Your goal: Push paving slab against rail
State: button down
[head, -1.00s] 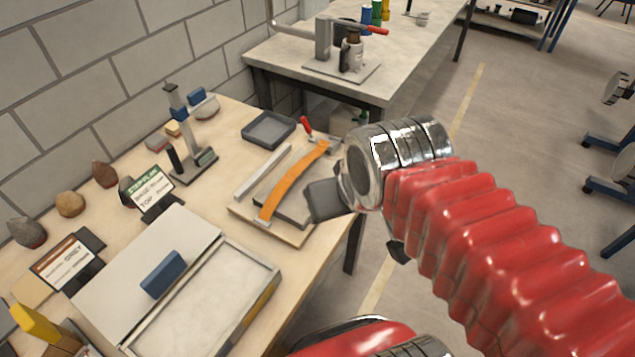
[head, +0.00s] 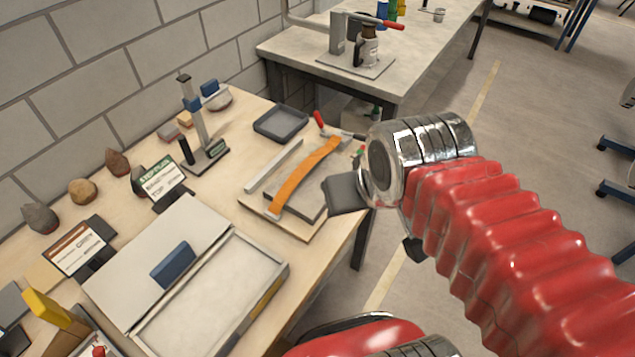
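The paving slab (head: 309,200) looks like a flat dark grey piece lying on a wooden board (head: 300,232), partly under a curved orange strip (head: 303,178). The rail (head: 274,165) is a straight light grey bar on the board, left of the strip. A strip of bare wood seems to show between rail and slab; the slab's rail-side edge is partly hidden by the orange strip. My gripper (head: 345,193) shows as a dark grey block at the slab's right side, opposite the rail. I cannot tell whether it touches the slab, and its finger gap is hidden.
A red-handled clamp (head: 321,121) stands at the board's far end, with a dark empty tray (head: 280,122) behind. A stand (head: 202,140) and rocks line the wall.

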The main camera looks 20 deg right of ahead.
aim_at(306, 202)
jog(key=u, duration=1.75)
jog(key=k, duration=0.95)
jog(key=z, duration=0.35)
jog(key=i, duration=0.5)
jog(key=z, duration=0.05)
